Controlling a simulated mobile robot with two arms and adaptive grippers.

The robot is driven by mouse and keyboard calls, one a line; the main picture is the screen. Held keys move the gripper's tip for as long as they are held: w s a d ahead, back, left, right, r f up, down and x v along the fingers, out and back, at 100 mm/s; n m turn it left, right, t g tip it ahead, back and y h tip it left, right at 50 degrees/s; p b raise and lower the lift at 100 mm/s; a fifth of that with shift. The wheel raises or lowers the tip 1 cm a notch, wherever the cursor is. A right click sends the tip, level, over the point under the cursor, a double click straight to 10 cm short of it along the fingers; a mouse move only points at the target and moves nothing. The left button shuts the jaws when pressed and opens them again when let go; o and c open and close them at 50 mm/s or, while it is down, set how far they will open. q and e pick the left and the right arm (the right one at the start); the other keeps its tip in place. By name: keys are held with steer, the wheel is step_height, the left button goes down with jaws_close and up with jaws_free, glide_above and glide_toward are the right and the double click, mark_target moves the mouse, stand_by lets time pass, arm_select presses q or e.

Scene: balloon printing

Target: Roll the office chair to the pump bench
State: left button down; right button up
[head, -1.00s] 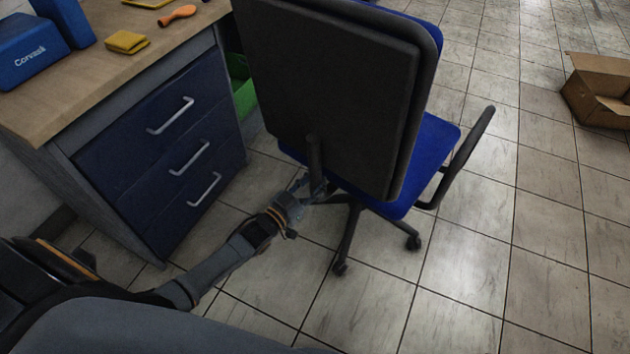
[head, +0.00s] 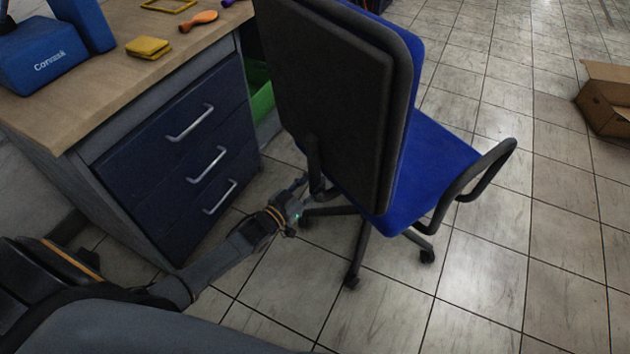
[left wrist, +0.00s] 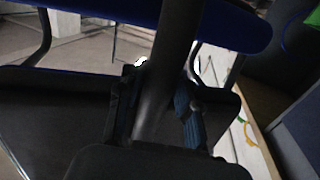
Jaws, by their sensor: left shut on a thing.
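The office chair (head: 440,165) has a blue seat, a black backrest shell and black armrests. It stands on its castors in the middle of the head view, its back towards me. My left gripper (head: 312,190) is at the lower left of the backrest. It is shut on the chair's dark upright bar, which runs between the fingers in the left wrist view (left wrist: 158,100). The fingertips are partly hidden behind the bar in the head view. A wooden-topped bench (head: 90,95) with blue drawers stands left of the chair. I cannot tell whether it is the pump bench. My right gripper is not in view.
A green bin (head: 260,92) sits beside the drawers, close to the chair. A cardboard box (head: 605,100) is at the far right. The tiled floor right of the chair is clear.

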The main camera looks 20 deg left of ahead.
arm_select(q)
steer(key=c, duration=0.8)
jaws_free()
steer(key=shift+s+a+f, duration=0.15)
steer(key=shift+s+a, duration=0.05)
steer(key=shift+a, duration=0.1)
steer(key=shift+c, duration=0.2)
steer(key=shift+d, duration=0.1)
steer(key=shift+w+d, duration=0.1)
steer(key=v, duration=1.2)
